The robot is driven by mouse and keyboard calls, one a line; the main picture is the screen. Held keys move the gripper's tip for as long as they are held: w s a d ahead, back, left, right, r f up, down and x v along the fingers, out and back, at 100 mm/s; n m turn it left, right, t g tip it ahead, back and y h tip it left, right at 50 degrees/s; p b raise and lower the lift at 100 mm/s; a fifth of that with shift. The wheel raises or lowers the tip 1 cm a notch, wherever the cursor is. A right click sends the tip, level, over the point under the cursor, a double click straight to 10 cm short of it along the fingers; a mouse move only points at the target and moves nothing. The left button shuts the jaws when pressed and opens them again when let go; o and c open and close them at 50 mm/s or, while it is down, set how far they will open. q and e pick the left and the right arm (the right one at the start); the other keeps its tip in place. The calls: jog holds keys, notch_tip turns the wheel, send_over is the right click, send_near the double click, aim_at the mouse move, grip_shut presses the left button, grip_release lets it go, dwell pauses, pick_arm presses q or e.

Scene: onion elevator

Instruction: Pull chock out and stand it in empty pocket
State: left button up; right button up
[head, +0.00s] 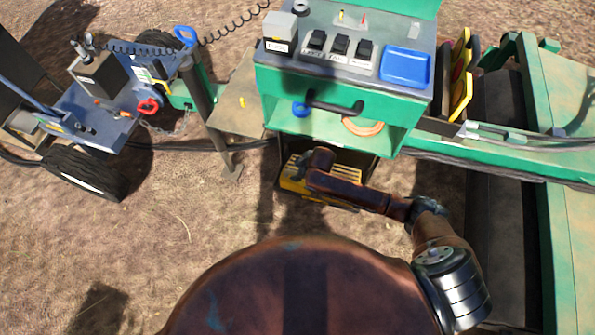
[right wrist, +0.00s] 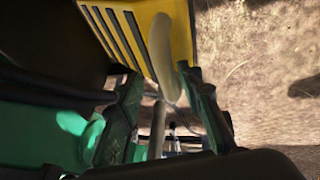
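The yellow, dark-slotted block that appears to be the chock (head: 345,171) is low beneath the green cabinet in the head view, partly covered by my right arm. In the right wrist view the yellow block (right wrist: 108,30) fills the top, with a pale curved handle (right wrist: 160,55) on its right edge. My right gripper (head: 303,163) is at the block. Its fingers (right wrist: 163,92) stand apart, with the handle's lower end between them, closer to the right finger. Contact with the handle cannot be told. I cannot make out which spot is the empty pocket. My left gripper is out of view.
The green cabinet (head: 270,88) overhangs the block, with a black handle (head: 335,106), switches and a blue tray (head: 405,66). A green conveyor frame (head: 480,165) stands to the right. A trailer wheel (head: 82,172) is at left. Bare dirt (head: 190,220) lies open between.

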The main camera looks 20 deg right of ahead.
jog(key=shift+s+f, duration=0.2)
jog(key=shift+f, duration=0.05)
jog(key=v, duration=1.2)
jog(key=shift+w+r, duration=0.15)
jog(key=shift+r, duration=0.1)
